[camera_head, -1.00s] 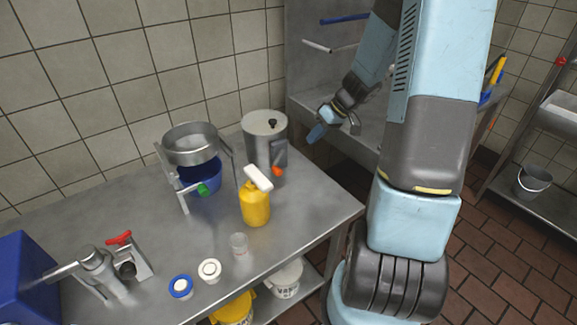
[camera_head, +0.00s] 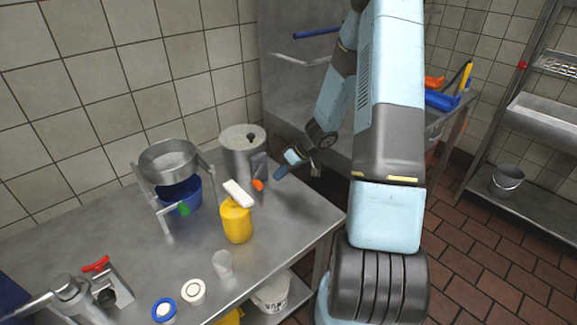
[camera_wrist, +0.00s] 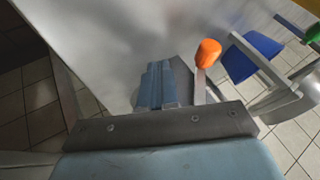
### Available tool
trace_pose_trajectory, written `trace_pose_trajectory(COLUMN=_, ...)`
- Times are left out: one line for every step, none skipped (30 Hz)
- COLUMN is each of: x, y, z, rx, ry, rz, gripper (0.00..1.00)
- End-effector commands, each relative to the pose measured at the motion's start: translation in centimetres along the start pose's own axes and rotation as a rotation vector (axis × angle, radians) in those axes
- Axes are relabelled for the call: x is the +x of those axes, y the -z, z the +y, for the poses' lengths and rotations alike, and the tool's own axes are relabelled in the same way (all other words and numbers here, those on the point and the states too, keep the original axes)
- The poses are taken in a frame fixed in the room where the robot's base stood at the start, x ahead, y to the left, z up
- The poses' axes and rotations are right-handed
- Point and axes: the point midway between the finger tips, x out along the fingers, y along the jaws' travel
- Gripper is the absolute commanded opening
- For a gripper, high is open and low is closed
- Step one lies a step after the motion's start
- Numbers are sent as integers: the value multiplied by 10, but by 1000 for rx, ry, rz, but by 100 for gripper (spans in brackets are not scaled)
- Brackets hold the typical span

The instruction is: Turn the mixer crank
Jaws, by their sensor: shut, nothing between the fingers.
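The likely mixer is a grey metal cylinder (camera_head: 240,151) with a lid at the back right of the steel table. On its right side is a flat grey bracket and a crank lever with an orange knob (camera_head: 258,184). My gripper (camera_head: 280,172) is just right of the knob, at about its height, shut and empty. In the wrist view, the blue fingers (camera_wrist: 156,82) are together, and the orange knob (camera_wrist: 208,52) on its metal lever stands to their right. A gap shows between fingers and knob. The cylinder cannot be clearly made out there.
A yellow bottle (camera_head: 236,220) with a white top stands in front of the cylinder. A metal pan on a stand (camera_head: 168,158) with a blue bowl (camera_head: 183,195) is to the left. A clear cup (camera_head: 223,264) is nearer. The table's right edge is clear.

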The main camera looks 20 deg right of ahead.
Motion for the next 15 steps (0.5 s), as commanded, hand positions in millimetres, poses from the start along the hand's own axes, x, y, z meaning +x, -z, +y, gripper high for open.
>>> trace_pose_trajectory(x=9, y=-1, z=0, rx=2, ry=2, rz=-2, gripper=0)
trace_pose_trajectory(x=14, y=-1, z=0, rx=1, ry=2, rz=-2, gripper=0)
trace_pose_trajectory(x=15, y=0, z=-8, rx=-2, ry=1, rz=-2, gripper=0)
trace_pose_trajectory(x=16, y=1, z=-12, rx=-1, ry=0, rz=-1, gripper=0)
trace_pose_trajectory(x=17, y=1, z=-16, rx=-1, ry=0, rz=-1, gripper=0)
trace_pose_trajectory(x=19, y=1, z=-21, rx=-1, ry=-1, rz=-2, gripper=0)
trace_pose_trajectory(x=20, y=1, z=-24, rx=-1, ry=0, rz=-1, gripper=0)
trace_pose_trajectory(x=22, y=1, z=-26, rx=-2, ry=0, rz=-1, gripper=0)
trace_pose_trajectory(x=23, y=2, z=-29, rx=-1, ry=0, rz=-1, gripper=0)
trace_pose_trajectory(x=24, y=2, z=-31, rx=-1, ry=0, rz=-1, gripper=0)
trace_pose_trajectory(x=24, y=2, z=-33, rx=0, ry=0, rz=0, gripper=0)
trace_pose_trajectory(x=25, y=2, z=-34, rx=0, ry=0, rz=-1, gripper=0)
trace_pose_trajectory(x=26, y=2, z=-36, rx=-1, ry=0, rz=-1, gripper=0)
trace_pose_trajectory(x=26, y=2, z=-36, rx=-1, ry=0, rz=-1, gripper=0)
trace_pose_trajectory(x=26, y=2, z=-37, rx=-1, ry=0, rz=-1, gripper=0)
